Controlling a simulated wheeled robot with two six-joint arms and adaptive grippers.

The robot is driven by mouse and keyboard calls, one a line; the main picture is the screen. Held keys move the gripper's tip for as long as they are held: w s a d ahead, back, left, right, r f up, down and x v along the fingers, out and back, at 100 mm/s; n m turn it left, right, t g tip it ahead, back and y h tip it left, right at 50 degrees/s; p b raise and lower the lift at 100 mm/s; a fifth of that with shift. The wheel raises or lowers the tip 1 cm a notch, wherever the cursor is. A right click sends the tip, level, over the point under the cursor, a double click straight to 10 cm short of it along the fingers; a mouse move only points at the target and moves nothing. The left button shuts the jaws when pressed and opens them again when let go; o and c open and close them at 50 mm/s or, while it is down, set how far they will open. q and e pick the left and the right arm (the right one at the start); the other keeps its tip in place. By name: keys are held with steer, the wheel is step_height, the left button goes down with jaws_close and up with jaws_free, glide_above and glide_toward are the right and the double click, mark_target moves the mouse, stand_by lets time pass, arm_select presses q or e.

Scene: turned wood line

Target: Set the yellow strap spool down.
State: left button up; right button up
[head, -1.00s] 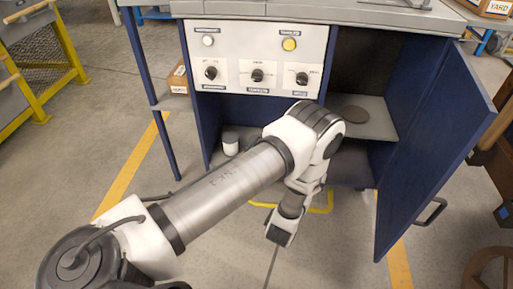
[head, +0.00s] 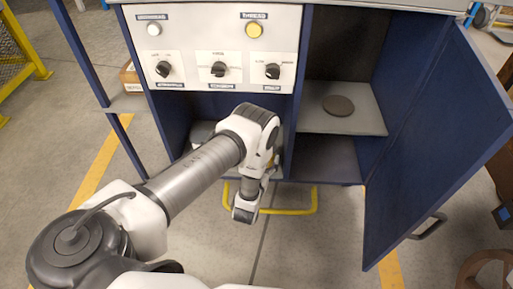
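My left arm comes in from the left, and its gripper (head: 244,212) points down in front of the cabinet's lower left opening. I see the gripper from behind, so its fingers and anything between them are hidden. No yellow strap spool can be made out clearly. A small yellow patch shows beside my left wrist, but I cannot tell what it belongs to. My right gripper is not in view.
The blue cabinet (head: 299,90) has a control panel (head: 190,50). Its right door (head: 425,140) stands open. A dark round disc (head: 338,106) lies on the grey shelf (head: 370,124). A yellow floor bar (head: 298,211) sticks out at the base. The left opening is largely hidden by my arm.

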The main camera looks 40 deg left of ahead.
arm_select(q)
steer(key=w+a, duration=0.1)
steer(key=w+a+b, duration=0.1)
steer(key=w+a, duration=0.1)
steer(key=w+a+f+b, duration=0.1)
steer(key=w+a, duration=0.1)
steer(key=shift+w+a+f+b, duration=0.15)
steer(key=shift+w+b, duration=0.05)
steer(key=shift+b, duration=0.3)
step_height(320, 180, down, 3)
steer(key=shift+f+b, duration=0.15)
steer(key=shift+b, duration=1.05)
steer(key=shift+r, duration=0.25)
steer(key=shift+f, duration=0.15)
steer(key=o, duration=1.3)
steer(key=shift+o, duration=0.2)
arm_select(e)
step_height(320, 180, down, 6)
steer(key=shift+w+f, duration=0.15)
